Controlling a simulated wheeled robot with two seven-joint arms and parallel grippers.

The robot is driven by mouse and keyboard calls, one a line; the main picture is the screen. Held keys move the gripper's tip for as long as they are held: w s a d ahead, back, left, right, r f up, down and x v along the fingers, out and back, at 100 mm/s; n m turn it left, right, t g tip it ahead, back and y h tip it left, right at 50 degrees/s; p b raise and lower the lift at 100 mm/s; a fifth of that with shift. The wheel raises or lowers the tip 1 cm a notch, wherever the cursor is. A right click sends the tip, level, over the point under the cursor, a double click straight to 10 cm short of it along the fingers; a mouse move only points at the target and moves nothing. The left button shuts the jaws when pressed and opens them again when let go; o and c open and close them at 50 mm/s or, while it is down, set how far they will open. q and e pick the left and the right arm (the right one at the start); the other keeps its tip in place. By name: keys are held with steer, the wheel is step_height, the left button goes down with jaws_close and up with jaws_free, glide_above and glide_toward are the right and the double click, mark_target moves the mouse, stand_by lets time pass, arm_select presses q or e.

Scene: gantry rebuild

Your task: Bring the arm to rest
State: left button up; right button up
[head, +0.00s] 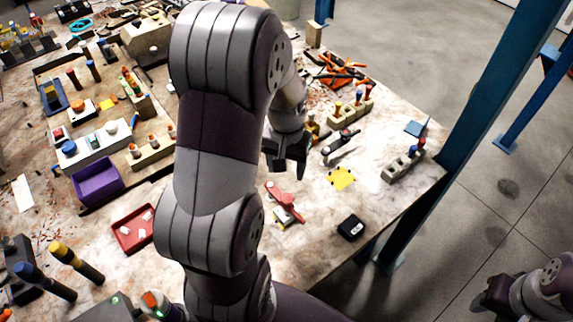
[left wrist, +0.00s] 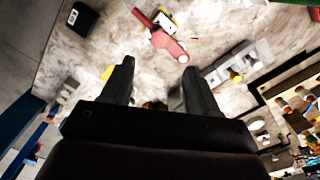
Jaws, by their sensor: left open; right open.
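My left arm (head: 217,140) reaches up the middle of the head view and hides part of the workbench behind it. My left gripper (head: 290,170) hangs over the workbench (head: 310,240), its jaws pointing down. In the left wrist view its two fingers (left wrist: 160,78) are apart with nothing held between them. A red tool (head: 282,200) lies on the bench near the gripper; it also shows in the left wrist view (left wrist: 165,40), beyond the fingertips. My right gripper (head: 484,298) is at the lower right of the head view, over the floor, clear of the bench, and empty.
A black box (head: 351,228) and a yellow patch (head: 341,178) lie on the bench. A purple bin (head: 97,181) and a red tray (head: 133,230) are left of my arm. A blue post (head: 455,130) stands at the bench's right edge. The floor (head: 510,190) beyond is open.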

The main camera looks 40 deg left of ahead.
arm_select(q)
steer(key=shift+w+r, duration=0.1)
steer(key=shift+r, duration=0.15)
stand_by(0.3)
steer(key=s+d+m+t, duration=0.1)
steer(key=s+d+m, duration=0.2)
steer(key=d, duration=0.8)
steer(key=shift+s+d+r+m, duration=0.2)
steer(key=shift+s+m, duration=0.2)
steer(key=shift+s, duration=0.6)
steer(key=shift+s+r, duration=0.1)
